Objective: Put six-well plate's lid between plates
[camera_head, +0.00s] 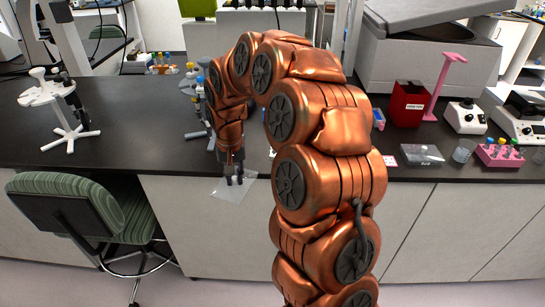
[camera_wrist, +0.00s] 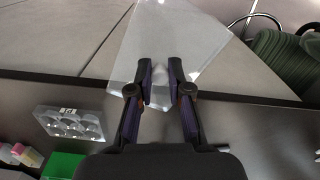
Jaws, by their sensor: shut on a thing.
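My gripper (camera_head: 232,180) is over the front edge of the dark bench, left of centre in the head view. In the wrist view my gripper (camera_wrist: 160,85) is shut on a thin clear lid (camera_wrist: 178,35), which extends out past the fingertips. The lid also shows in the head view (camera_head: 233,192), sticking out in front of the bench edge. A clear six-well plate (camera_wrist: 72,123) lies on the bench to the left of the gripper in the wrist view, apart from it. My arm hides that part of the bench in the head view.
A green and black chair (camera_head: 85,210) stands before the bench at the left. A white pipette stand (camera_head: 65,110) is on the left bench. A clear box (camera_head: 422,154), a red bin (camera_head: 407,104) and a pink rack (camera_head: 498,154) stand at the right.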

